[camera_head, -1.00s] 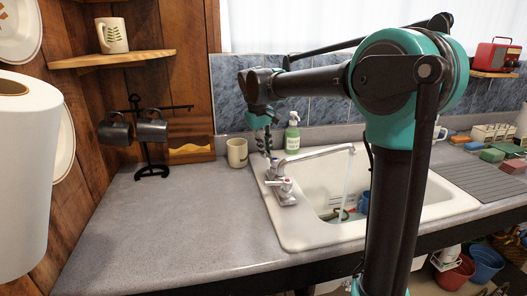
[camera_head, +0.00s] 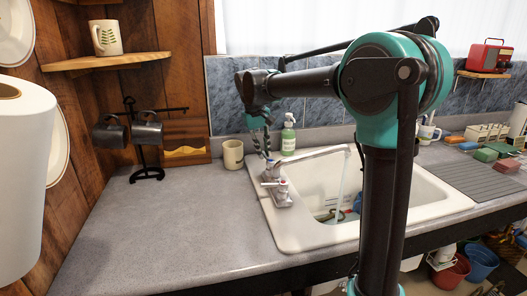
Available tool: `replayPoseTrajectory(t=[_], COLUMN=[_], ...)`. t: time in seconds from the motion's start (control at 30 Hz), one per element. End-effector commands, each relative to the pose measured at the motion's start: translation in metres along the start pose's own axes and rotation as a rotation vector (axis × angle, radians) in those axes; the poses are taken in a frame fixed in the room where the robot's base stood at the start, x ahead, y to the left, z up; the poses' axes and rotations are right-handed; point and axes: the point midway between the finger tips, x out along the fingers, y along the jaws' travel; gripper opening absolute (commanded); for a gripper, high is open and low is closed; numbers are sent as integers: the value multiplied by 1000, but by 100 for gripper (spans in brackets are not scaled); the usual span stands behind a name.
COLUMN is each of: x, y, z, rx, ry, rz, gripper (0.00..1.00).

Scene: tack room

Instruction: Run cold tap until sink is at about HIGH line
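The white sink (camera_head: 300,232) is set into the grey counter. Its chrome tap (camera_head: 277,191) stands on the sink's left rim, and the spout reaches right over the basin. A thin stream of water (camera_head: 341,178) runs from the spout. Some objects lie low in the basin, a blue one (camera_head: 357,203) among them, partly hidden by my arm. The water level and the HIGH line cannot be made out. My gripper (camera_head: 262,147) points down at the tap's far handle (camera_head: 270,165), close to or touching it. Its fingers are small and dark, and their opening cannot be judged.
A green soap bottle (camera_head: 289,135) and a beige mug (camera_head: 233,155) stand behind the tap. A black mug stand (camera_head: 147,172) is further left. A ribbed drainboard (camera_head: 470,181) and sponges (camera_head: 486,155) lie right. The counter's left front is clear.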

Motion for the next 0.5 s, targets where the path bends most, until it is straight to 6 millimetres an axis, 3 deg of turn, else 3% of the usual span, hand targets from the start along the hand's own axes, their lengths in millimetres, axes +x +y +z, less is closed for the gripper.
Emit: replayPoseTrajectory(t=[0.1, 0.5], x=[0, -7], y=[0, 0], z=[0, 0], rx=[0, -1], ry=[0, 0], rz=[0, 0], gripper=[32, 32])
